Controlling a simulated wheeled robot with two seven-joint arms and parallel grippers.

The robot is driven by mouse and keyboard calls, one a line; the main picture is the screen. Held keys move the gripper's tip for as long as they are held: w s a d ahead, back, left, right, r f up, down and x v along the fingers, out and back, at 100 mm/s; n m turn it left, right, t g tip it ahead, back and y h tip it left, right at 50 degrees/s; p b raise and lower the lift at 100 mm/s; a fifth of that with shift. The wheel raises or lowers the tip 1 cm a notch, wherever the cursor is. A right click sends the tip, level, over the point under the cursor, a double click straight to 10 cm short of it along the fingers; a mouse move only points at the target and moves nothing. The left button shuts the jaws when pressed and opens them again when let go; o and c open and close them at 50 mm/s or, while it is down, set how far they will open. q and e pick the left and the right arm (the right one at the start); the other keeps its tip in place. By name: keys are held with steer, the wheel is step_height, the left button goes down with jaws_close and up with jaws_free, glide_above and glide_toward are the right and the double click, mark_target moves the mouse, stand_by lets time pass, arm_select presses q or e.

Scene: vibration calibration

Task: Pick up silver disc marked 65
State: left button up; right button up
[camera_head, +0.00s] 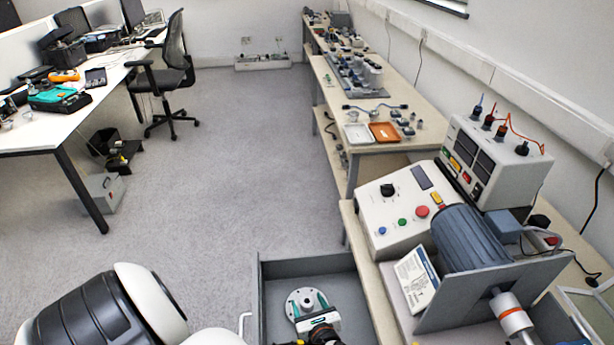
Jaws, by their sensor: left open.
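A round silver disc (302,293) with small holes lies in the grey open-topped tray (268,275) at the bottom centre. Any number on the disc is too small to read. My left gripper (307,304) is over the disc, with its teal-tipped fingers apart on either side of the disc's middle. I cannot tell whether the fingers touch the disc. The gripper body hides the disc's near part. My right gripper is not in view.
A machine with a grey motor (468,238) and a control box (395,212) stands on the bench right of the tray. Farther back are an orange tray (384,131) and a white tray (357,133). A desk (40,130) and office chair (174,65) stand left. The floor between is clear.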

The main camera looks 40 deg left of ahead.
arm_select(q)
jaws_close()
steer(key=shift+r, duration=0.1)
